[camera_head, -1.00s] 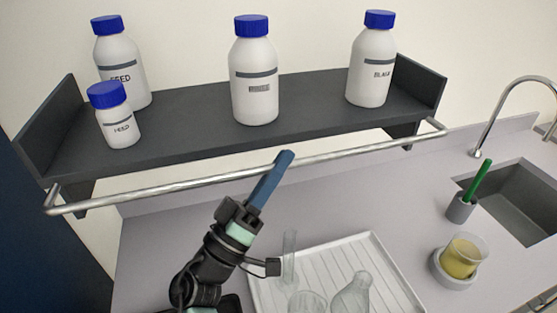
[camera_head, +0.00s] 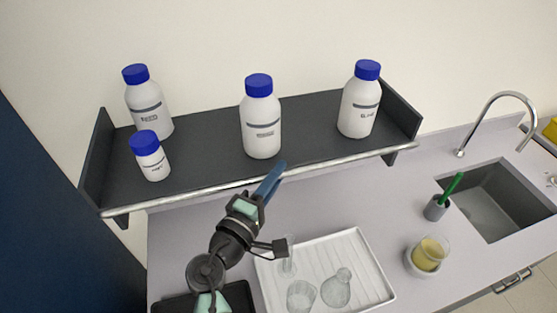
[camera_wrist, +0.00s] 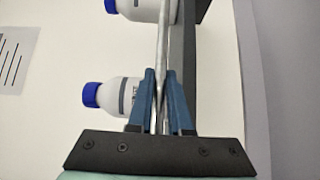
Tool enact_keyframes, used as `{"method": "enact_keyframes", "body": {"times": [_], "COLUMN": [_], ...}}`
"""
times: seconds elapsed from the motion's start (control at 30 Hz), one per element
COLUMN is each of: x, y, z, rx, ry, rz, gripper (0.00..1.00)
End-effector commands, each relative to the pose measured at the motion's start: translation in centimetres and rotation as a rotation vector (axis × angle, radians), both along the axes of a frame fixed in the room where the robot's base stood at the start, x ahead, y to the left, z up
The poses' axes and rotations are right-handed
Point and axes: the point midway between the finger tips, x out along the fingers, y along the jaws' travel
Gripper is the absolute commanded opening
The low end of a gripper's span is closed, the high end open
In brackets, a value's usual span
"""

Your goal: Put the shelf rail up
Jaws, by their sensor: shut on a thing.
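The shelf rail (camera_head: 200,191) is a long thin metal bar along the front edge of the dark shelf (camera_head: 205,165). It lies close against that edge across its whole length. My gripper (camera_head: 274,176) is at the rail right of its middle, with blue fingers pointing up. In the wrist view the rail (camera_wrist: 163,45) runs between the two fingers of my gripper (camera_wrist: 161,90), which are shut on it. The bar's end fittings are too small to make out clearly.
Several white bottles with blue caps stand on the shelf, including a small front-left one (camera_head: 151,160) and a middle one (camera_head: 261,125). Below are a white tray (camera_head: 375,270) with glassware, a beaker (camera_head: 430,253), a green-handled tool in a cup (camera_head: 436,209) and a sink (camera_head: 490,205).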

Motion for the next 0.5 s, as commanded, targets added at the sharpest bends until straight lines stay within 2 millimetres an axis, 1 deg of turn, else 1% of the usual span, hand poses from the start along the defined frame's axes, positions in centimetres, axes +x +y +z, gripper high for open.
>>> {"method": "enact_keyframes", "body": {"times": [0.03, 0.5], "x": [0.3, 2.3], "y": [0.1, 0.8], "z": [1.3, 1.3], "rx": [-0.012, -0.135], "ry": [0.035, 0.413], "rz": [0.000, 0.000], "gripper": [0.00, 0.00]}}
